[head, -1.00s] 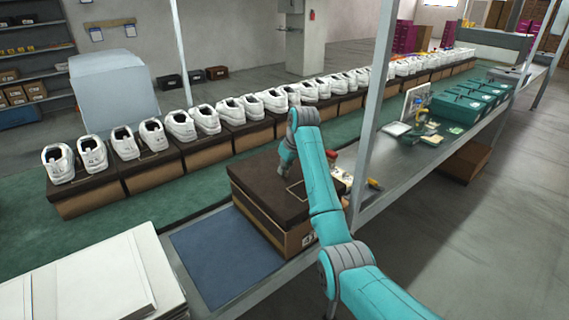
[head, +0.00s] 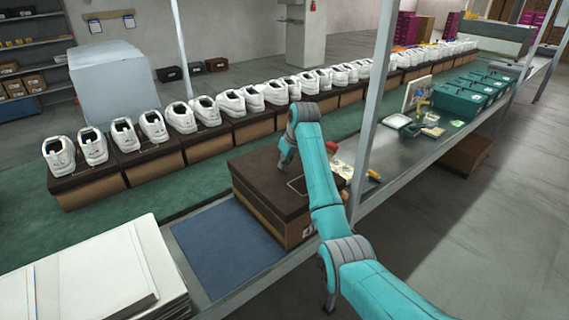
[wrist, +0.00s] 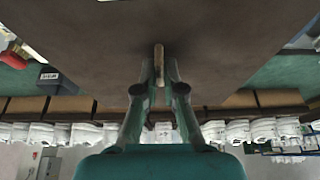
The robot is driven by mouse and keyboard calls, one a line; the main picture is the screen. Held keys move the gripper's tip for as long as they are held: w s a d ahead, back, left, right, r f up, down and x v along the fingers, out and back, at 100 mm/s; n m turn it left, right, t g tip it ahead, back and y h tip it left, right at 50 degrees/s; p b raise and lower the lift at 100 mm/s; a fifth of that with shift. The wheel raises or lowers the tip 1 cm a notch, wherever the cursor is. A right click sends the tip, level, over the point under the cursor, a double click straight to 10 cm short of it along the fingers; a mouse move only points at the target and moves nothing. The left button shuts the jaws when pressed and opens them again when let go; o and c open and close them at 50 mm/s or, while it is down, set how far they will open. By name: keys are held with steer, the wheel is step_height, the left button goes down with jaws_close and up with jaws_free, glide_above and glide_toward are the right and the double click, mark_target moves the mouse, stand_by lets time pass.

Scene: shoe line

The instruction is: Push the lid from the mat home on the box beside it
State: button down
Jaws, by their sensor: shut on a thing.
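The dark brown lid (head: 262,174) lies on top of the brown cardboard box (head: 300,233), which stands at the right of the blue mat (head: 226,248). The mat is bare. I cannot tell from this angle whether the lid is fully down on every side. My gripper (wrist: 159,82) points down at the far part of the lid, and its fingertips are close together around a small tan piece (wrist: 159,58) at the lid. In the head view, my arm hides part of the lid and the box's right side. The lid's dark top also fills the wrist view (wrist: 90,40).
A row of boxes with white shoes (head: 180,117) runs along the green belt (head: 140,205) behind. A white stack (head: 90,282) stands left of the mat. Small tools (head: 373,175) lie right of the box. A grey post (head: 374,110) rises near my arm.

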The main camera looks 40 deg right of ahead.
mark_target(285, 171)
steer(key=shift+f, duration=2)
stand_by(0.6)
steer(key=c, duration=1.2)
jaws_free()
steer(key=v, duration=1.2)
